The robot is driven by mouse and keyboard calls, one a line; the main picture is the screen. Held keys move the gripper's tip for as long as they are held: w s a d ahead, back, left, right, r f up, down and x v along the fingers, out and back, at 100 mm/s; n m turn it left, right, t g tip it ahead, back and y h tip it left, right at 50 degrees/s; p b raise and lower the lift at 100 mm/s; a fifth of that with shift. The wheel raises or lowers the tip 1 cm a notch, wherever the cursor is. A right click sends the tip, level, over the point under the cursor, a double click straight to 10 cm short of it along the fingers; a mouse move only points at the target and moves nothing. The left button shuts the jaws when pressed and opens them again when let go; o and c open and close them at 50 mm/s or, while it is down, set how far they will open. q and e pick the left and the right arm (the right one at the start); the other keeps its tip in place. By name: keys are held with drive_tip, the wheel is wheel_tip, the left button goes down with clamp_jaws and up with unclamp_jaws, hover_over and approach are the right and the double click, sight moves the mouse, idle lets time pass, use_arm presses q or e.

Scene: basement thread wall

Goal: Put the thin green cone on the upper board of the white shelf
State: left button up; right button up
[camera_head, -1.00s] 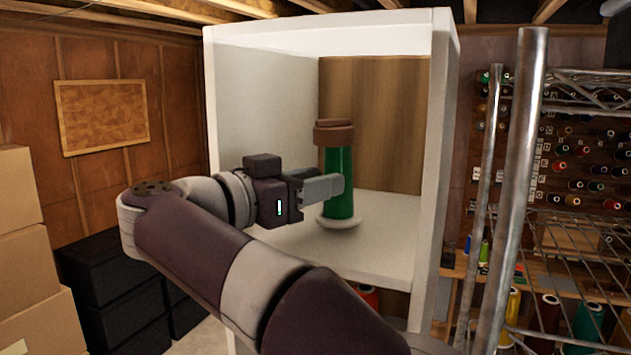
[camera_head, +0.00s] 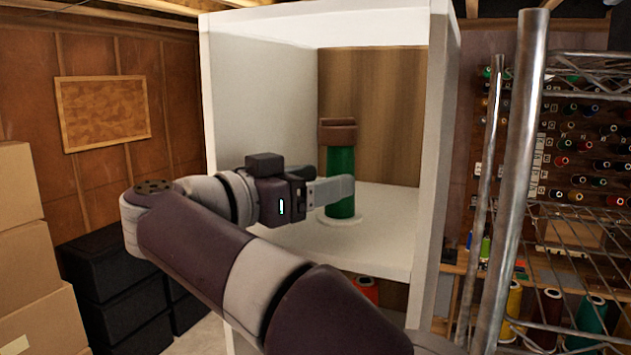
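The thin green cone (camera_head: 341,162) stands upright on the upper board (camera_head: 375,235) of the white shelf (camera_head: 212,125), with its pale base on the board. A brown piece (camera_head: 338,133) shows at its top; I cannot tell whether it belongs to the cone. My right gripper (camera_head: 332,190) reaches in from the left of the cone at low height. Its near finger crosses in front of the cone's lower part and hides some of it. The far finger is mostly hidden, so I cannot tell whether the fingers press on the cone. My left gripper is out of view.
A metal post (camera_head: 515,180) and a wire rack (camera_head: 570,225) stand right of the shelf. Black bins (camera_head: 115,300) and cardboard boxes (camera_head: 30,255) are at the left. The upper board is clear right of the cone. A red spool (camera_head: 364,290) shows below the board.

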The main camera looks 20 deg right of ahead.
drive_tip(key=shift+a, duration=0.15)
drive_tip(key=shift+a, duration=0.3)
drive_tip(key=b+v, duration=0.1)
drive_tip(key=v, duration=0.2)
drive_tip(key=b+v, duration=0.1)
drive_tip(key=v, duration=0.2)
drive_tip(key=shift+f, duration=0.2)
drive_tip(key=shift+r+b+v, duration=0.2)
drive_tip(key=shift+b+v, duration=2.1)
drive_tip(key=shift+v, duration=0.6)
